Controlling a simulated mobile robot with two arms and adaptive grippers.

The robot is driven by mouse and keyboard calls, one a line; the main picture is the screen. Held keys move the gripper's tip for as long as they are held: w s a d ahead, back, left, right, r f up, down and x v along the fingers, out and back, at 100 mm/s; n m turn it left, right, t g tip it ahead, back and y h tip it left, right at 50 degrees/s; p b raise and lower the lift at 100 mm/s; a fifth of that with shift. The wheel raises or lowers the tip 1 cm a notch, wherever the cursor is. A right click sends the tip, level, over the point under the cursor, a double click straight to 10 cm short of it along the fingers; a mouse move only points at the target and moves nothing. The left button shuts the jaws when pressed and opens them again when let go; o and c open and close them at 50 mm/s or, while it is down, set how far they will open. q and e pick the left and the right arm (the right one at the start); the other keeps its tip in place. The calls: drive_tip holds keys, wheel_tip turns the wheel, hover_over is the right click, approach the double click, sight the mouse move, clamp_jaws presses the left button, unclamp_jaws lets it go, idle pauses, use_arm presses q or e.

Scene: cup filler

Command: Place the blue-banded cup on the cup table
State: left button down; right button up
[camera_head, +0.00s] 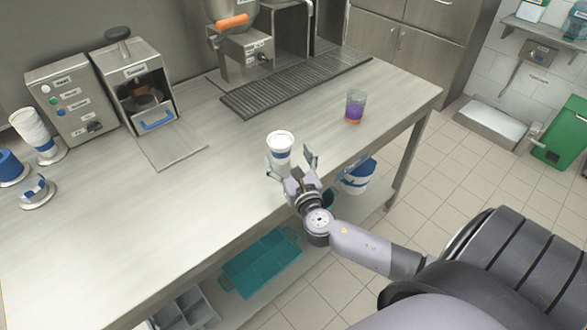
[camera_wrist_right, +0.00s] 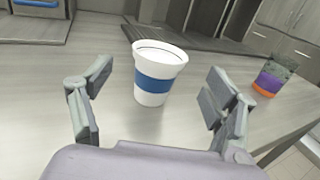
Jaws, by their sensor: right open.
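The blue-banded cup (camera_head: 280,147) is white with a blue band and stands upright on the steel cup table (camera_head: 215,200), near its front edge. It also shows in the right wrist view (camera_wrist_right: 155,75), centred beyond the fingers. My right gripper (camera_head: 291,162) is open, with its fingers spread just in front of the cup. In the right wrist view my right gripper (camera_wrist_right: 155,105) shows a gap on both sides of the cup. The cup appears free of the fingers. My left gripper is not in view.
A glass with purple and orange contents (camera_head: 355,107) stands to the right of the cup. A drip grate (camera_head: 290,85) lies behind. Machines (camera_head: 130,85) and a stack of cups (camera_head: 33,130) stand at left. Bare tabletop lies left of the cup.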

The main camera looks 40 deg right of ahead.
drive_tip(key=shift+v, duration=2.6)
